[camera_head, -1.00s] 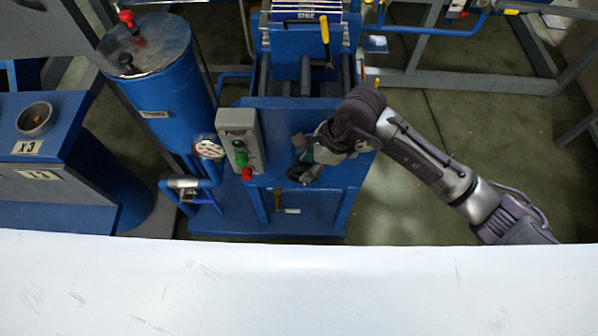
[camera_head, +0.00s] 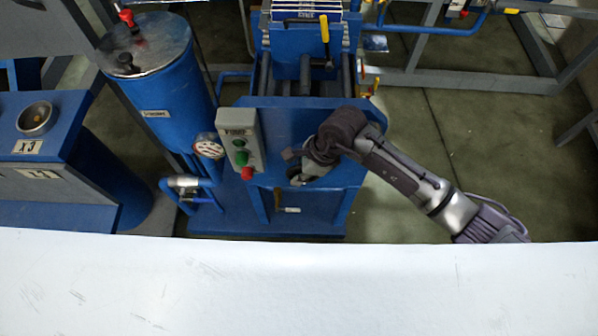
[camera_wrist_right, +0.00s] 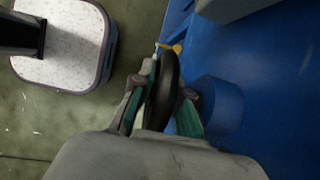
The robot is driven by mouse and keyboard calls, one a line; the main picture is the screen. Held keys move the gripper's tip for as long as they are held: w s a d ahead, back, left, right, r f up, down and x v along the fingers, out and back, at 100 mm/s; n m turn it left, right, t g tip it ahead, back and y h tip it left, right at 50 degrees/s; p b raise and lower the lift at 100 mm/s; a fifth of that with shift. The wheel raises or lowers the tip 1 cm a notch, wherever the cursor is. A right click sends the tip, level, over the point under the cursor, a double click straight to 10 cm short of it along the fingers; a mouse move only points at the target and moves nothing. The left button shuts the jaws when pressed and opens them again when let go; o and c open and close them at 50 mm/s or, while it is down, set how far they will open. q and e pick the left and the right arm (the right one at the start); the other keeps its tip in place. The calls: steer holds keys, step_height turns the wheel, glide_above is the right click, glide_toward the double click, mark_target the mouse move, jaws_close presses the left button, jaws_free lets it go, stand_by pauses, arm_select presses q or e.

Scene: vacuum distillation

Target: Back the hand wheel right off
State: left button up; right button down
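The hand wheel (camera_wrist_right: 162,92) is black and shows nearly edge-on in the right wrist view, in front of the blue press frame. My right gripper (camera_wrist_right: 164,100) has one green-padded finger on each side of its rim, and both pads look pressed against it. In the head view the right gripper (camera_head: 306,172) is at the front of the blue frame, and only a dark part of the wheel (camera_head: 294,173) shows there. The wheel's hub and shaft are mostly hidden by the gripper. My left gripper is not in view.
A grey button box (camera_head: 239,140) with green and red buttons stands close left of the right gripper. Further left are a pressure gauge (camera_head: 209,146) and a blue tank (camera_head: 165,90). A white surface (camera_head: 300,285) spans the front. Open floor lies to the right.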

steer(key=shift+h, duration=0.3)
steer(key=shift+h, duration=0.3)
steer(key=shift+w+h, duration=0.1)
steer(key=shift+h, duration=0.6)
steer(key=shift+f+h, duration=0.2)
steer(key=shift+h, duration=0.8)
steer(key=shift+d+h+b, duration=0.15)
steer(key=shift+h+b, duration=0.6)
steer(key=shift+h, duration=0.35)
steer(key=c, duration=1.2)
jaws_free()
steer(key=shift+o, duration=0.2)
